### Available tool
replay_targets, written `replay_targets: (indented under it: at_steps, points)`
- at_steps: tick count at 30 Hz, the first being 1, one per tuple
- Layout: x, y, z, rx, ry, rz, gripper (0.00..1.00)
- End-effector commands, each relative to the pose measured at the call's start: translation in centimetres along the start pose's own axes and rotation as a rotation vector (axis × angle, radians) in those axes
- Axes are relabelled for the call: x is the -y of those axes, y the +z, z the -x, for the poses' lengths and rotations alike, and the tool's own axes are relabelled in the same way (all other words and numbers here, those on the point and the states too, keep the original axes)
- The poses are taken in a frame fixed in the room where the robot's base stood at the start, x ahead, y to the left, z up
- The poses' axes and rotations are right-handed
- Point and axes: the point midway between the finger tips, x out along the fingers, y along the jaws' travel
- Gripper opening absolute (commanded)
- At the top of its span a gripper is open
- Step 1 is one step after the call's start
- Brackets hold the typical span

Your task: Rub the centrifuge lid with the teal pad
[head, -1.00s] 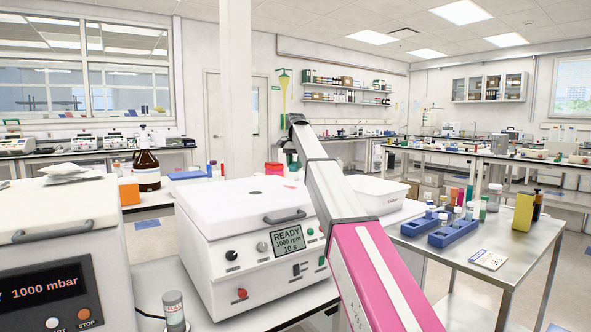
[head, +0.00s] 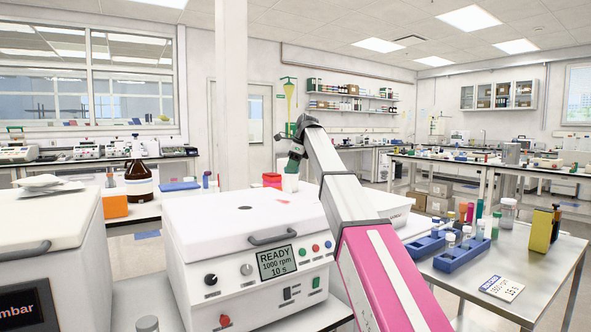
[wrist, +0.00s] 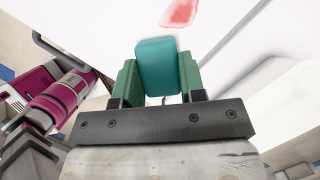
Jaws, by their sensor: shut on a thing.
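The centrifuge is a white box whose white lid (head: 215,222) has a grey front handle. A dark spot and a faint red smear (head: 283,202) mark the lid in the head view. The red smear also shows in the wrist view (wrist: 181,12), just beyond the pad. My gripper (head: 294,164) is over the lid's far right part, pointing down. It is shut on the teal pad (wrist: 157,66), held between green fingers in the wrist view. In the head view the pad (head: 290,183) is small below the fingers. I cannot tell whether it touches the lid.
A white machine (head: 48,250) stands at the left. A brown bottle (head: 138,180) and an orange box (head: 114,205) are behind it. A red container (head: 272,180) stands beyond the lid. Blue racks (head: 462,254) and a yellow box (head: 540,230) sit on the steel table at right.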

Motion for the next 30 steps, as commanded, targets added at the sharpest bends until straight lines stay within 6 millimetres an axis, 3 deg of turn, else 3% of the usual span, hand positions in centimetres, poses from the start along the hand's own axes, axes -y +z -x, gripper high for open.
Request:
replay_targets:
  at_steps: [8,21,30]
  points:
    - [-0.3,-0.1,-0.5,0.009,-0.014,-0.039,0.00]
    - [-0.3,-1.4,-4.2,0.008,-0.013,-0.036,0.00]
    - [-0.2,-1.6,-4.6,0.008,-0.014,-0.036,0.00]
